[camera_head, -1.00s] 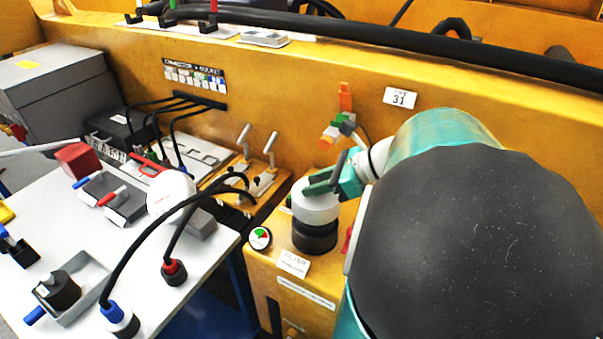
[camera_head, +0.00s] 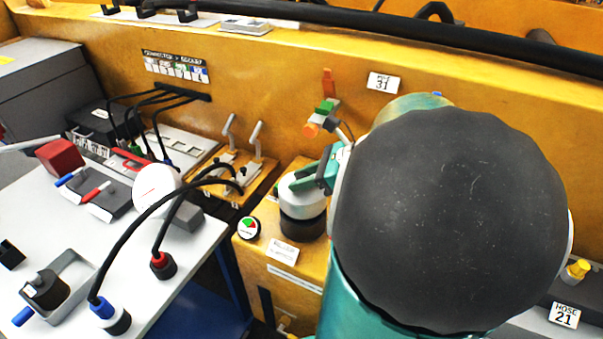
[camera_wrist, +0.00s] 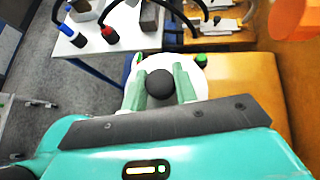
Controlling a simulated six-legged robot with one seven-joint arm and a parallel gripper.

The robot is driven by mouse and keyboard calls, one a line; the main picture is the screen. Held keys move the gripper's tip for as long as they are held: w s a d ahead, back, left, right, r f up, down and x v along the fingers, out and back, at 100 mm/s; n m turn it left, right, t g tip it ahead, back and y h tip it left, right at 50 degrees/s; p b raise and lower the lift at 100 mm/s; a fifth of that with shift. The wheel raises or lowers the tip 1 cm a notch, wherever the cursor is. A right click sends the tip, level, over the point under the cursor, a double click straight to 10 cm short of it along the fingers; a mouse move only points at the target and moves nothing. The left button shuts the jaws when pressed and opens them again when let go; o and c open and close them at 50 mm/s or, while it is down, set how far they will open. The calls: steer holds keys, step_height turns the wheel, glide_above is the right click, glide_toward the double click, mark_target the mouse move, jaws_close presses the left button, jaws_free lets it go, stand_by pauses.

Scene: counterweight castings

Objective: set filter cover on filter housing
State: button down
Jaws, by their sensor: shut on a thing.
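The filter cover (camera_head: 299,205) is a white round cap with a black knob on top. In the wrist view the white cover (camera_wrist: 192,62) lies under my fingers, with its black knob (camera_wrist: 160,83) between them. My gripper (camera_head: 309,181) is shut on that knob; its green fingers also show in the wrist view (camera_wrist: 160,84). The filter housing (camera_head: 302,228) is a black cylinder on the yellow block, directly below the cover. The cover looks upright and in line with it. I cannot tell whether it is fully seated. The wrist view hides the housing under the cover.
A round gauge (camera_head: 248,228) and a white label (camera_head: 283,250) are beside the housing. Two levers (camera_head: 243,140) stand behind to the left. A white table (camera_head: 190,262) with black hoses (camera_head: 135,232) is at left. The yellow wall (camera_head: 290,75) rises behind.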

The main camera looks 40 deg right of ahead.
steer(key=shift+f, duration=0.95)
steer(key=c, duration=1)
jaws_free()
steer(key=v, duration=1.3)
steer(key=shift+s+d+r, duration=0.15)
steer(key=shift+s+d, duration=0.05)
steer(key=shift+s, duration=0.15)
